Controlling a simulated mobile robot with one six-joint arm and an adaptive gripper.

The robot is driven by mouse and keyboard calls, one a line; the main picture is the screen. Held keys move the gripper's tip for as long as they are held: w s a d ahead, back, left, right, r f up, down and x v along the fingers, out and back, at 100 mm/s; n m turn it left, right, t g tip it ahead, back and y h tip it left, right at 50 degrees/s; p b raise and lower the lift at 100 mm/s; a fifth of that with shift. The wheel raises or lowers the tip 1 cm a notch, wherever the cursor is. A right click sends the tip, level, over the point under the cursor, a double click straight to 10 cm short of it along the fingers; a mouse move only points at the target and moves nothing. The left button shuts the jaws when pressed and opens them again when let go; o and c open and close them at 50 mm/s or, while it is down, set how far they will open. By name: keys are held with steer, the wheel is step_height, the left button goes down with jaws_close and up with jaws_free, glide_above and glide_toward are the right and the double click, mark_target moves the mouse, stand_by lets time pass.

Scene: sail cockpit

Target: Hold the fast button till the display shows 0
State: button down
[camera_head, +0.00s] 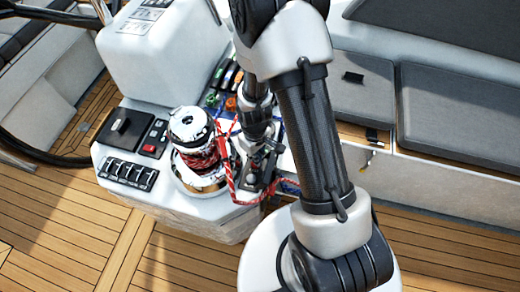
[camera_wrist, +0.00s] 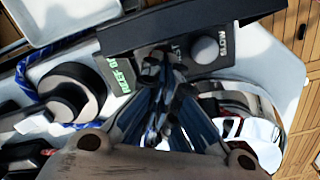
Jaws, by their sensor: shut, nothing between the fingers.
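A small dark control panel (camera_wrist: 225,28) shows in the wrist view. It has a round grey button (camera_wrist: 205,50) beside an upside-down label that seems to read SLOW. A green lit strip, seemingly the display (camera_wrist: 117,76), is on its left; I cannot read its characters surely. Part of another label shows between, and the button beside it is hidden behind my fingertips. My gripper (camera_wrist: 155,56) is shut and empty, its tips over that spot; I cannot tell whether they touch. In the head view my gripper (camera_head: 264,160) points down right of the winch, with the panel mostly hidden.
A chrome winch (camera_head: 190,125) wound with red rope stands close left of my gripper. Black switches (camera_head: 128,172) and a lever box (camera_head: 125,127) lie farther left. Coloured rope clutches (camera_head: 222,85) stand behind. Cushioned seats (camera_head: 460,120) are at right; wooden deck lies in front.

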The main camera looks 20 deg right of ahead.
steer(key=shift+f+b, duration=0.8)
steer(key=shift+f, duration=0.25)
steer(key=shift+r, duration=0.1)
stand_by(1.4)
step_height(320, 180, up, 9)
steer(key=p, duration=0.7)
